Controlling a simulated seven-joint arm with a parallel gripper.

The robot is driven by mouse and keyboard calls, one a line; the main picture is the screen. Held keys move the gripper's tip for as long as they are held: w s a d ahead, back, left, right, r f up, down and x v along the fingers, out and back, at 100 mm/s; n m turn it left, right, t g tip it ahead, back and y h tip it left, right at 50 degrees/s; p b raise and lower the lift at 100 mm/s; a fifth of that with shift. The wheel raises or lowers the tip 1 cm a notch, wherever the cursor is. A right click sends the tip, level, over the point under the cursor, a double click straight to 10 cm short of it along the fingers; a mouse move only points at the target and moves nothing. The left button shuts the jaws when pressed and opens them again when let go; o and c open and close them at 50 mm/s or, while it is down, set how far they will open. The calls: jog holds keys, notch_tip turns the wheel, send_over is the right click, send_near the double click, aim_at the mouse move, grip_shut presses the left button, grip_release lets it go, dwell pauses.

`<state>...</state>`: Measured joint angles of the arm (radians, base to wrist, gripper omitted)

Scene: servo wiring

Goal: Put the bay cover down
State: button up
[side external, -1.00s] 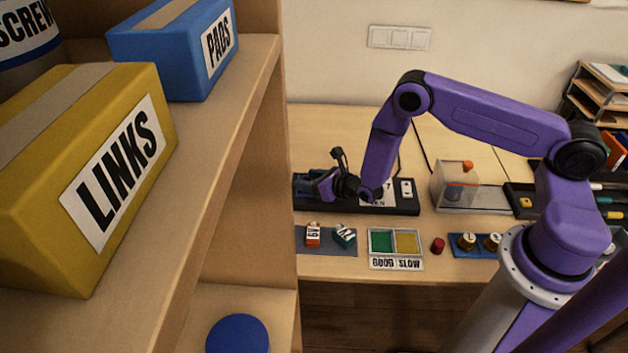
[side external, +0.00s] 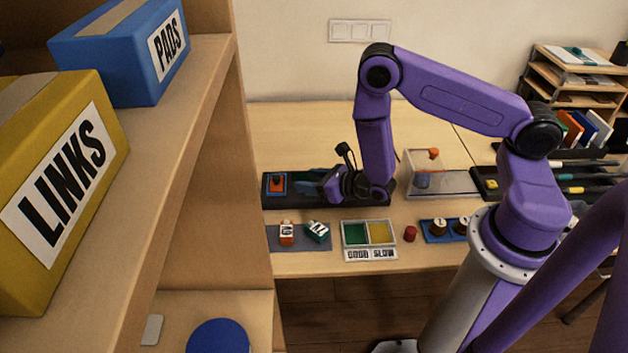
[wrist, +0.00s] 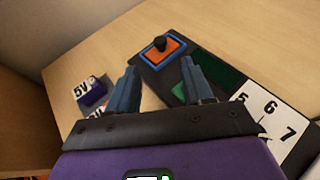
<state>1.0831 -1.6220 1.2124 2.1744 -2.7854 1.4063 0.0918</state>
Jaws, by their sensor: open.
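An orange plate with a black knob, which looks like the bay cover (side external: 277,183), sits at the left end of the dark board. In the wrist view the cover (wrist: 163,52) lies inside a blue frame, its knob upright. It looks flat, but I cannot tell if it is fully seated. My gripper (side external: 314,183) is just right of the cover, low over the board. In the wrist view my gripper (wrist: 160,88) has its two blue-grey fingers spread, with nothing between them. The cover lies beyond the fingertips, apart from them.
Labelled blocks (side external: 287,232) lie on a grey mat in front of the board. A green-and-yellow two-part tray (side external: 367,233), a red knob (side external: 410,234) and a clear box (side external: 420,178) stand to the right. A wooden shelf (side external: 205,110) fills the left side.

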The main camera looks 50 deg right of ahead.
jog(key=shift+s+d+r, duration=0.1)
jog(key=shift+s+r, duration=0.1)
jog(key=shift+s, duration=0.1)
jog(key=s+d+r+m+g+h, duration=0.1)
jog(key=s+d+r+m+h, duration=0.1)
jog(key=d+r+m+h, duration=0.45)
jog(key=s+d+r+m+g+h, duration=0.15)
jog(key=r+m+h, duration=0.25)
jog(key=r+m, duration=0.5)
jog(key=s+a+r+m+g+y, duration=0.2)
jog(key=s+a+m+g+y, duration=0.1)
jog(key=s, duration=0.5)
jog(key=s+a+r+m+g+y, duration=0.2)
jog(key=s+a+m+g+y, duration=0.1)
jog(key=s, duration=0.5)
jog(key=s+a+r+m+g+y, duration=0.2)
jog(key=s+a+m+g+y, duration=0.1)
jog(key=s, duration=0.5)
jog(key=shift+s+a+m+g, duration=0.35)
jog(key=shift+a+g, duration=0.2)
jog(key=shift+g, duration=0.2)
